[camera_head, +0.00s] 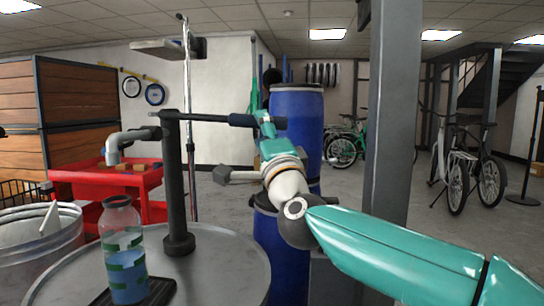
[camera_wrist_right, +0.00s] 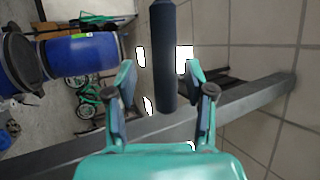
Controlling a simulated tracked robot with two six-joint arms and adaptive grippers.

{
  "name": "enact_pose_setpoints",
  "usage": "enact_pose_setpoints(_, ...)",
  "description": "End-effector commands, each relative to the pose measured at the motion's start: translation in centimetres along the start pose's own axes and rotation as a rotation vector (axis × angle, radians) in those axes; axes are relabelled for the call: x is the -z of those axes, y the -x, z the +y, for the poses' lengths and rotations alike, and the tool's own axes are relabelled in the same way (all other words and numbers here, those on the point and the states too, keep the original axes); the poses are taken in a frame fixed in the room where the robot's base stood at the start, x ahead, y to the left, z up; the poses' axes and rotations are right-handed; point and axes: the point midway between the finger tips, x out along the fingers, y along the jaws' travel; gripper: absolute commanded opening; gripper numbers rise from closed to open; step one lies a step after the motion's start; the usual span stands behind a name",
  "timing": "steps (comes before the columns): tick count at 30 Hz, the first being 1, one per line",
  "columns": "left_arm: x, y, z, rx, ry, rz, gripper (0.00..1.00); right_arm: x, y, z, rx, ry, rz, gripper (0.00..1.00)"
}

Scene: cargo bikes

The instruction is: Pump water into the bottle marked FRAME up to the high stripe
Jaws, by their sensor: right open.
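A clear bottle (camera_head: 122,226) with green bands stands upright on a dark pad (camera_head: 158,290), roughly below the pump's grey spout (camera_head: 113,150). Blue water fills its lower part; the surface seems to lie near the bands, but I cannot tell exactly where. No FRAME marking is readable. The dark pump post (camera_head: 175,190) carries a lever whose handle (camera_head: 215,118) points right, about level. My right gripper (camera_head: 262,122) is open at the handle's end. In the right wrist view the handle (camera_wrist_right: 165,60) lies between the open fingers (camera_wrist_right: 162,98), with gaps on both sides. My left gripper is not in view.
The pump stands on a round grey tabletop (camera_head: 225,270). A metal tub (camera_head: 30,255) is at left, a red cart (camera_head: 75,178) behind. Blue barrels (camera_head: 297,110) and a grey pillar (camera_head: 390,120) stand near my right arm. Bicycles (camera_head: 460,165) are farther back.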

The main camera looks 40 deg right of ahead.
Motion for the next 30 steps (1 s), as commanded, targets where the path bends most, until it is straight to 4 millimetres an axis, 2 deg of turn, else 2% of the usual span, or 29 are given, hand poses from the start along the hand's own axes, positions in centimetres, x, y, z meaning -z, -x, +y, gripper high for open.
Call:
enact_pose_setpoints(6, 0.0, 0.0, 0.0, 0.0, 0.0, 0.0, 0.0, 0.0, 4.3, 0.0, 0.0, -0.002, -0.002, 0.53)
enact_pose_setpoints(13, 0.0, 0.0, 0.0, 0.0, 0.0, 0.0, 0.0, -0.1, 7.8, 0.1, -0.001, -0.003, -0.003, 0.53)
enact_pose_setpoints(18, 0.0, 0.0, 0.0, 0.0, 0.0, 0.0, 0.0, -0.1, 8.7, 0.2, -0.001, -0.002, -0.002, 0.53)
enact_pose_setpoints(30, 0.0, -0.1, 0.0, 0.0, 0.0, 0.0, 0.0, -0.1, 8.8, 0.2, -0.002, -0.002, -0.002, 0.53)
